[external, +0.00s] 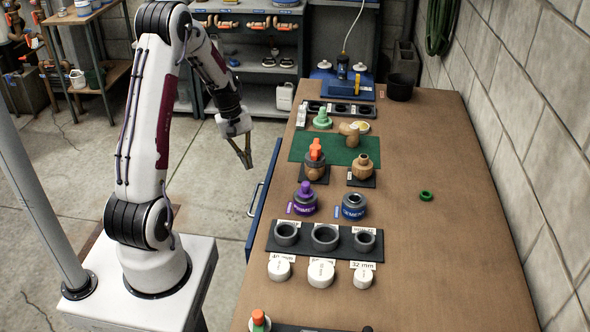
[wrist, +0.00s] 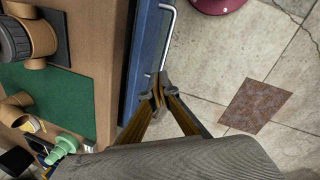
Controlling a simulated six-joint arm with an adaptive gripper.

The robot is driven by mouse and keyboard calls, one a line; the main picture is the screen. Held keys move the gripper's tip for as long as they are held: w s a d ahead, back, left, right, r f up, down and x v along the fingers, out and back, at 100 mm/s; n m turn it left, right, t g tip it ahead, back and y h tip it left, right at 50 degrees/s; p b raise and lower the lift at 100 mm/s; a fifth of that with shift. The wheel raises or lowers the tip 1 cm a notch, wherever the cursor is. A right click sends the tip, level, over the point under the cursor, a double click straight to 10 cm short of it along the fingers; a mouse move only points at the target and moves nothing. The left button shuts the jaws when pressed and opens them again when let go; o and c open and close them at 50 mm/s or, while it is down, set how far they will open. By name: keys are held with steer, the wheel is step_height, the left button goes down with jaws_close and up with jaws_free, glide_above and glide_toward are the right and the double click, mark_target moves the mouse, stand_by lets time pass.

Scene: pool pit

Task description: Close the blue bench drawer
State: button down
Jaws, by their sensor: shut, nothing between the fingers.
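The blue bench drawer (external: 264,198) is on the bench's left side in the external view, its blue front standing out a little past the tabletop edge. Its pale bar handle (external: 254,199) faces the open floor. In the wrist view the blue drawer (wrist: 146,62) runs along the bench edge, with the handle (wrist: 168,38) on its outer side. My gripper (external: 247,166) is shut and empty, pointing down near the drawer's far end. In the wrist view my gripper's fingertips (wrist: 158,92) appear close to one end of the handle; I cannot tell whether they touch.
The bench top (external: 440,230) carries pipe fittings, purple and blue cans, white caps and a green mat (external: 300,148). A green ring (external: 426,196) lies at right. Shelving (external: 265,75) stands behind. The concrete floor (external: 225,185) beside the drawer is clear.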

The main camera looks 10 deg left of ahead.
steer(key=shift+w+d+n, duration=0.2)
steer(key=shift+w+n, duration=0.1)
steer(key=shift+n, duration=1.85)
steer(key=shift+w+d+n, duration=0.15)
steer(key=shift+w+n, duration=0.15)
steer(key=shift+n, duration=1.8)
steer(key=shift+w+d+n, duration=0.2)
steer(key=shift+w+n, duration=0.1)
steer(key=shift+n, duration=1.85)
steer(key=shift+f, duration=0.15)
steer(key=x, duration=0.9)
steer(key=shift+d+f, duration=0.25)
steer(key=shift+f, duration=0.1)
steer(key=shift+w, duration=0.1)
